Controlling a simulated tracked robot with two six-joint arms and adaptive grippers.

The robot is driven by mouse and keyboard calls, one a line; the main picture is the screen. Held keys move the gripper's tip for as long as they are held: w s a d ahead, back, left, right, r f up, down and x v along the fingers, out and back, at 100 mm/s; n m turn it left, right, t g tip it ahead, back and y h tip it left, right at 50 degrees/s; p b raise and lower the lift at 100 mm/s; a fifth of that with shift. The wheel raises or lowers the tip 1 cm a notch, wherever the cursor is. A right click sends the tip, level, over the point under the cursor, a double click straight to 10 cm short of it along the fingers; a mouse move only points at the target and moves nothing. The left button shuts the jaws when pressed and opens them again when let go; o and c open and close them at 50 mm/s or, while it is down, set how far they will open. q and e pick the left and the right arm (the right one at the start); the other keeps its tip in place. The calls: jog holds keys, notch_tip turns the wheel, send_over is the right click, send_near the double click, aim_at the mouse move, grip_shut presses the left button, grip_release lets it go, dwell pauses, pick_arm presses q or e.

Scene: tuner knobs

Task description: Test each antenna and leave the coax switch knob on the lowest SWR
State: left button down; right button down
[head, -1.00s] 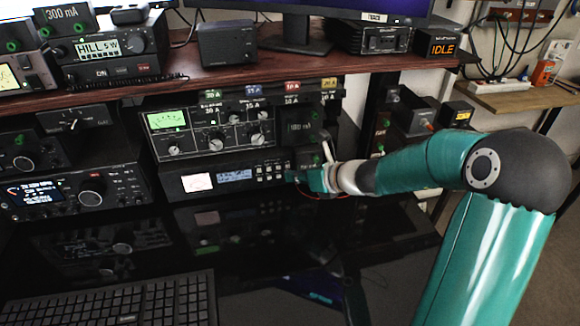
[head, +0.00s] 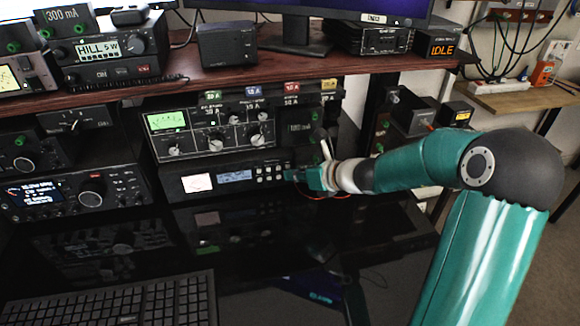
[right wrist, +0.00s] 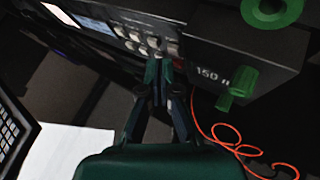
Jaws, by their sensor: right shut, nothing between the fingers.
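A black tuner (head: 205,132) with a green-lit meter and several pointer knobs sits under the shelf. Below it is a black unit (head: 228,181) with a white meter, a blue display and small buttons. A box with a pointer knob (head: 74,126) stands at left; I cannot tell whether it is the coax switch. My right gripper (head: 291,174) is at the right end of the lower unit. In the right wrist view, its closed fingertips (right wrist: 158,66) are empty and close to the lower row of buttons (right wrist: 150,45); contact is unclear. My left gripper is not in view.
A dark box marked 150 (right wrist: 245,55) with a green knob (right wrist: 238,86) stands right of the fingers, with an orange cable (right wrist: 218,138) below. A radio (head: 75,193) and keyboard (head: 115,303) are at left. The glossy desk's middle (head: 235,240) is clear.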

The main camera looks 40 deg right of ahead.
jog(key=shift+w+d, duration=0.25)
jog(key=shift+w, duration=0.2)
dwell(0.6)
jog(key=shift+s, duration=0.15)
dwell(0.3)
jog(key=shift+s+a, duration=0.4)
jog(key=shift+s, duration=0.15)
jog(key=shift+b, duration=0.3)
jog(key=shift+s+a+b, duration=0.3)
jog(key=shift+s, duration=0.3)
jog(key=shift+s+a+b, duration=0.25)
jog(key=shift+s+a, duration=0.2)
jog(key=shift+s, duration=0.35)
jog(key=shift+s+a+b, duration=0.2)
jog(key=shift+s+a, duration=0.25)
jog(key=shift+s, duration=0.35)
dwell(3.3)
